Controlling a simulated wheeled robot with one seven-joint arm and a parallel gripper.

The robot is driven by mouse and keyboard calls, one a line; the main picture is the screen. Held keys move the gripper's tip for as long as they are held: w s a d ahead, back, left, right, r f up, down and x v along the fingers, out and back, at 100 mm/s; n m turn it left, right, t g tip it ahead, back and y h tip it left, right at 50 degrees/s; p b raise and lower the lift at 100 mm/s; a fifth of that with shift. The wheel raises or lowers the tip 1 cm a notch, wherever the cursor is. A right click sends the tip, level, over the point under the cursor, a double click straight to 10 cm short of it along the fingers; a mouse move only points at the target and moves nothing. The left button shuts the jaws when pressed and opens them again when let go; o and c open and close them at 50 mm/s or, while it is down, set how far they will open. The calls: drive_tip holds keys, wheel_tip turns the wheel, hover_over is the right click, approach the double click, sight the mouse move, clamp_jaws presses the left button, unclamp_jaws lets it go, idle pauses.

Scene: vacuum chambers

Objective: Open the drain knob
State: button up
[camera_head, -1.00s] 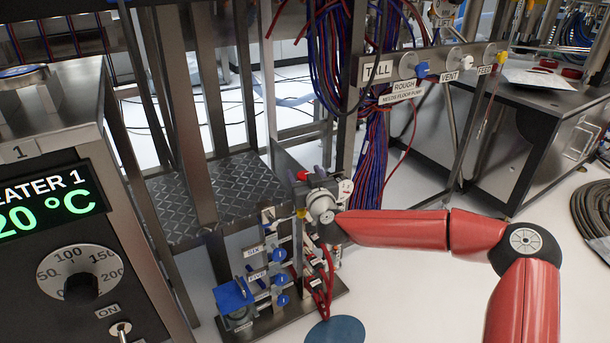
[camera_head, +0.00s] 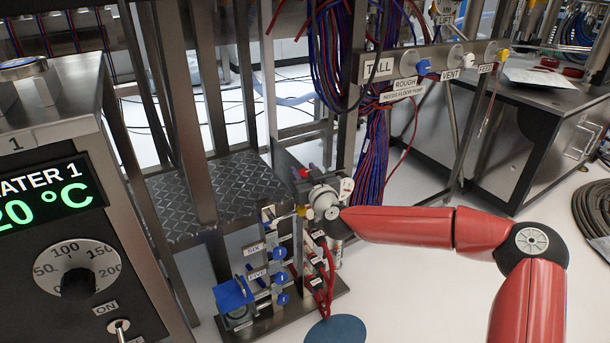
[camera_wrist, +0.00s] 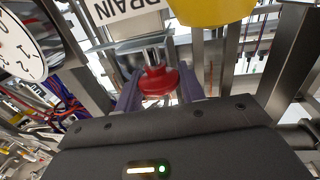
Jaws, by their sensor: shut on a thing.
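The red drain knob (camera_wrist: 158,82) sits on a metal stem under a white DRAIN label (camera_wrist: 125,8) in the wrist view. The two purple fingers of my gripper (camera_wrist: 159,90) are on either side of the knob and shut on it. In the head view the knob (camera_head: 303,173) is a small red spot at the top of the valve stand. My gripper is there too, mostly hidden by the grey wrist, so the knob's turn cannot be read.
A yellow part (camera_wrist: 210,10) is close above the knob in the wrist view, and a round white dial (camera_wrist: 20,48) is at left. Below my wrist, the stand has several blue valves (camera_head: 281,277) and red tubes. The heater box (camera_head: 60,120) stands at left. White floor is open at right.

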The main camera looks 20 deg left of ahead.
drive_tip(key=n+g+y+b, duration=0.1)
drive_tip(key=b, duration=0.1)
drive_tip(key=n+g+y+b, duration=0.1)
drive_tip(key=g+y+b, duration=0.1)
drive_tip(key=shift+w+d+f+n, duration=0.15)
drive_tip(key=shift+f+n, duration=0.25)
drive_tip(key=n+g+y, duration=0.1)
drive_tip(key=g, duration=0.1)
drive_tip(key=n+g+y+b, duration=0.1)
drive_tip(key=g, duration=0.1)
drive_tip(key=shift+r+n+b, duration=0.15)
drive_tip(key=shift+n+b, duration=0.15)
drive_tip(key=n+g, duration=0.1)
drive_tip(key=g, duration=0.1)
drive_tip(key=n+g+y, duration=0.1)
drive_tip(key=n+g, duration=0.1)
drive_tip(key=g, duration=0.1)
drive_tip(key=n+g+p, duration=0.1)
drive_tip(key=n+g, duration=0.1)
drive_tip(key=g, duration=0.1)
drive_tip(key=shift+r, duration=0.35)
drive_tip(key=shift+n+g+h+p, duration=0.3)
drive_tip(key=shift+n+g+p, duration=0.95)
drive_tip(key=shift+n+g, duration=0.75)
drive_tip(key=shift+g, duration=0.8)
drive_tip(key=o, duration=1)
drive_tip(key=shift+f, duration=0.1)
drive_tip(key=shift+p+v, duration=0.65)
drive_tip(key=shift+v, duration=3.05)
